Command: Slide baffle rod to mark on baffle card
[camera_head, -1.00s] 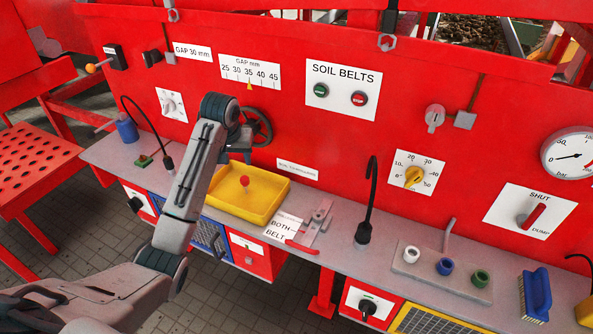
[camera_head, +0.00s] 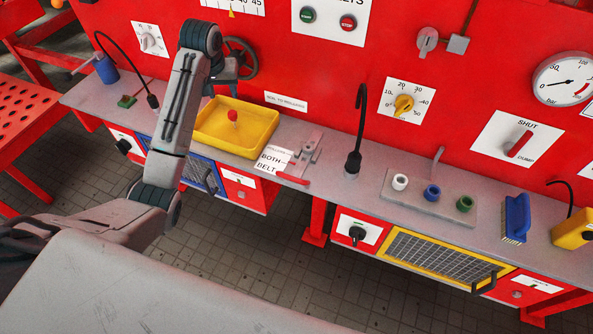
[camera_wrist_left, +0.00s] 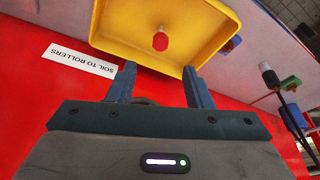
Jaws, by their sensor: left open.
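The white card reading BOTH and BELT (camera_head: 272,160) lies on the grey bench. Beside it is a metal slide piece (camera_head: 305,152) with a red rod-like handle (camera_head: 291,178) at its front; I take these as the baffle card and rod, but cannot be sure. My left gripper (camera_head: 228,84) is by the panel, left of them and away from them. In the left wrist view its two fingers (camera_wrist_left: 163,84) are apart and empty, with the yellow tray (camera_wrist_left: 112,22) beyond them. My right gripper is not in view.
The yellow tray (camera_head: 212,146) holds a red knob (camera_head: 233,114). A handwheel (camera_head: 250,62) is close to my left gripper. A black gooseneck (camera_head: 358,120) stands right of the slide. A holder with white, blue and green knobs (camera_head: 410,203) is farther right.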

